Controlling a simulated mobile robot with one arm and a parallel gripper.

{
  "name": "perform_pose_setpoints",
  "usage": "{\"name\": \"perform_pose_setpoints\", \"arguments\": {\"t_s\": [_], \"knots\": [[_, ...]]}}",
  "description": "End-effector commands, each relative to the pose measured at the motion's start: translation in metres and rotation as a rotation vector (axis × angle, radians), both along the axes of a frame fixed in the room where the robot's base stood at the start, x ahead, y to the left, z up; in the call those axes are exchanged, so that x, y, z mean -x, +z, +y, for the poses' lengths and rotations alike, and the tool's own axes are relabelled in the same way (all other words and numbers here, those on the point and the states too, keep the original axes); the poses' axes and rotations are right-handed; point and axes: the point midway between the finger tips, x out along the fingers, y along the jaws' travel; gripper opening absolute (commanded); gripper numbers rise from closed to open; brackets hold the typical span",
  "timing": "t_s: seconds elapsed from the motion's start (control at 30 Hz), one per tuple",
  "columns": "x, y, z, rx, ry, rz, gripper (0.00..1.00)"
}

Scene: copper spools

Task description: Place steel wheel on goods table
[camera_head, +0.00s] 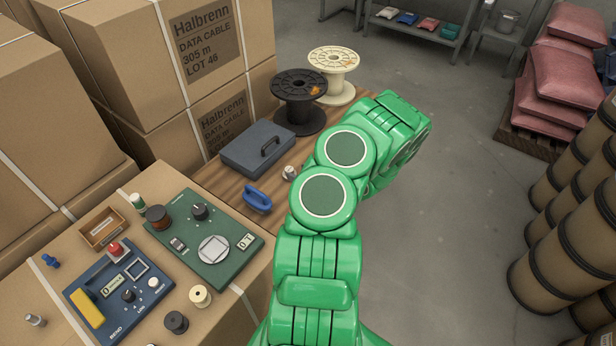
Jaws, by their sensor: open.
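I cannot tell for certain which thing is the steel wheel. A small greyish metal piece (290,173) sits on the wooden table (217,183), close to the left side of my green arm. Another small silver piece (35,320) lies on the box top at the lower left. The wooden table also carries a grey case (257,148), a blue handle-shaped piece (257,198), a black spool (299,100) and a cream spool (334,72). My arm reaches up over the table's right side. Its jaws are hidden, and nothing held shows.
A green panel (225,262) and a blue panel (118,330) lie on the box top (250,282) with several small spools. Stacked cartons (110,60) wall the left. Brown drums (560,270) and red sacks (555,80) stand right. The floor (460,220) between is clear.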

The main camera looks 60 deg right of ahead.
Motion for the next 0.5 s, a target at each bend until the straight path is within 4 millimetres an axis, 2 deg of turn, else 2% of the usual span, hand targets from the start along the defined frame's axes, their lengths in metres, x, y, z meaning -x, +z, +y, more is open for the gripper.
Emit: {"name": "perform_pose_setpoints", "arguments": {"t_s": [0.2, 0.5], "knots": [[0.03, 0.011, 0.005, 0.0, -0.004, -0.002, 0.67], [0.046, 0.018, 0.009, 0.0, 0.0, -0.001, 0.67]]}}
